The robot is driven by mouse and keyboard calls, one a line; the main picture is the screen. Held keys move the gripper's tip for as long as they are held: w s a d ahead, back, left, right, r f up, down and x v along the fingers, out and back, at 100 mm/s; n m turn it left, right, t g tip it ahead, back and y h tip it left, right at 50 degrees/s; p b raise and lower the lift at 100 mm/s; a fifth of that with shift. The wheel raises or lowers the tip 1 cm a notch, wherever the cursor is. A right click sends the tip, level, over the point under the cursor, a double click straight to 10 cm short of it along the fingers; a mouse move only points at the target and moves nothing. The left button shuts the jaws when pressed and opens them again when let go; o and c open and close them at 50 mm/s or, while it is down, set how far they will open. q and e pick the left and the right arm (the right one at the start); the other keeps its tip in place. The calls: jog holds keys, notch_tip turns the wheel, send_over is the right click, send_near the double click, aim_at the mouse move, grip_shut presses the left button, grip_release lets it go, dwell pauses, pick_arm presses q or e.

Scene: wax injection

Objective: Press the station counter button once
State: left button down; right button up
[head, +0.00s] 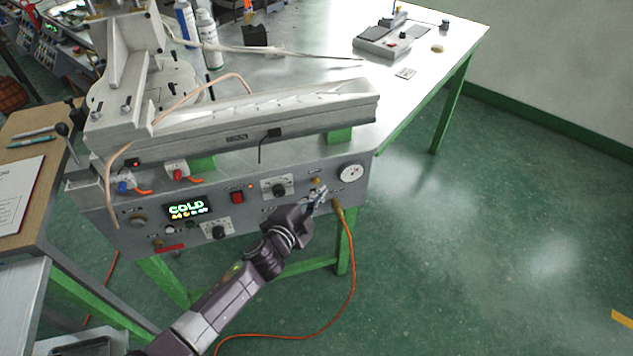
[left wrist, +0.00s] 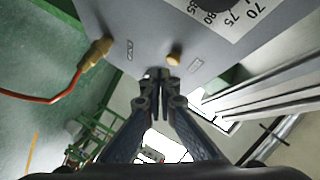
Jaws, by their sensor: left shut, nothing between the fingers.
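The grey wax injection station has a front control panel (head: 255,213). A small round brass button (head: 316,181) sits on its right part, between a black dial and a round gauge. In the left wrist view the brass button (left wrist: 174,59) stands just beyond my fingertips, slightly to their right. Its label is too small to read, so I cannot confirm it is the counter button. My left gripper (head: 320,192) is shut and empty, pointing at the panel just below the button; it also shows in the left wrist view (left wrist: 160,76). Contact cannot be made out. My right gripper is out of view.
A brass hose fitting (head: 337,206) with an orange hose sits right of my gripper. The black dial (head: 279,189), a red switch (head: 237,197) and a lit "COLD" display (head: 187,209) lie to the left. A grey rail (head: 270,113) overhangs the panel.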

pick_arm(q)
jog(key=shift+w+a, duration=0.1)
jog(key=shift+w, duration=0.3)
jog(key=shift+w+a, duration=0.2)
jog(key=shift+w, duration=0.25)
dwell(0.9)
jog(key=shift+s+d, duration=0.3)
jog(key=shift+s, duration=0.55)
jog(key=s, duration=0.1)
jog(key=s+d, duration=0.1)
jog(key=s, duration=0.1)
jog(key=s+p, duration=0.1)
jog(key=shift+s+d, duration=0.3)
jog(key=shift+s, duration=0.05)
dwell(0.7)
